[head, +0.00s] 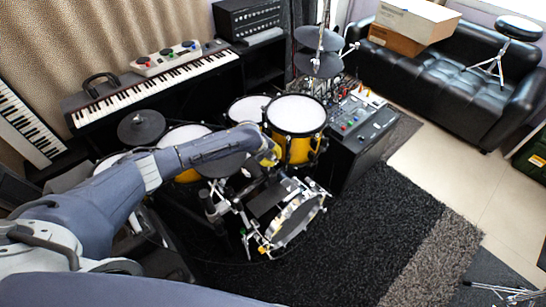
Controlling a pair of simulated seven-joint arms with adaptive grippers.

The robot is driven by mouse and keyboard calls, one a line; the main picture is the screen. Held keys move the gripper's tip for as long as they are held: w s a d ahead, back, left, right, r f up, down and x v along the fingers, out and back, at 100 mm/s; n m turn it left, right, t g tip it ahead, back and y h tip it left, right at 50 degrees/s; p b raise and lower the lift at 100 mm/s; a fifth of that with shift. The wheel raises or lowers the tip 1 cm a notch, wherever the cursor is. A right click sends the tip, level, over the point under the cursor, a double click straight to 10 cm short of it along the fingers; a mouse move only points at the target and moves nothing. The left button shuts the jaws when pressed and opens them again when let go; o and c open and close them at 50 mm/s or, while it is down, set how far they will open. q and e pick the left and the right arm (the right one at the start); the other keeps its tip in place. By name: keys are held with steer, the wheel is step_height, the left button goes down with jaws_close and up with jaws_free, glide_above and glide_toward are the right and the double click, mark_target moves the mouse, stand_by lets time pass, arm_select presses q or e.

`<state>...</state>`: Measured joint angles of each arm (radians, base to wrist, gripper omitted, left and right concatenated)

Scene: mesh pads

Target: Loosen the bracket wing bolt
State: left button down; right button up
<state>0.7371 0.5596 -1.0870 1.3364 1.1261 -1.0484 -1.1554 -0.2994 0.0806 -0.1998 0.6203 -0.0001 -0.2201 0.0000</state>
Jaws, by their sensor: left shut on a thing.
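My left arm reaches in from the left across the drum kit. My left gripper (268,157) is at the near left side of a yellow drum with a white head (297,114). It is shut on a small part there, low beside the drum shell. The gripper's fingers and the drum cover most of that part. It is too small to tell the bracket or the wing bolt apart in this view. My right gripper is not in view.
A bass drum (296,220) on a metal stand is just below the gripper. More drum pads and a dark cymbal pad (318,64) surround it. A mixer cabinet (350,135) stands to the right. The dark rug (370,235) is open at the lower right.

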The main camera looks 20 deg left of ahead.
arm_select(q)
steer(key=shift+w+d+r+t+h, duration=0.2)
steer(key=shift+d+r+t+h, duration=0.1)
steer(key=shift+t+h, duration=0.25)
steer(key=shift+w+d+r+t, duration=0.1)
steer(key=shift+w+r+t, duration=0.05)
steer(key=shift+r+t, duration=0.1)
steer(key=c, duration=1.5)
jaws_free()
steer(key=shift+d+f, duration=0.1)
steer(key=shift+f, duration=0.05)
steer(key=shift+c, duration=0.2)
steer(key=o, duration=0.6)
steer(key=shift+f, duration=0.2)
steer(key=shift+s+a, duration=0.2)
steer(key=shift+a, duration=0.1)
steer(key=shift+s+a, duration=0.1)
steer(key=v, duration=1.1)
steer(key=shift+r, duration=0.4)
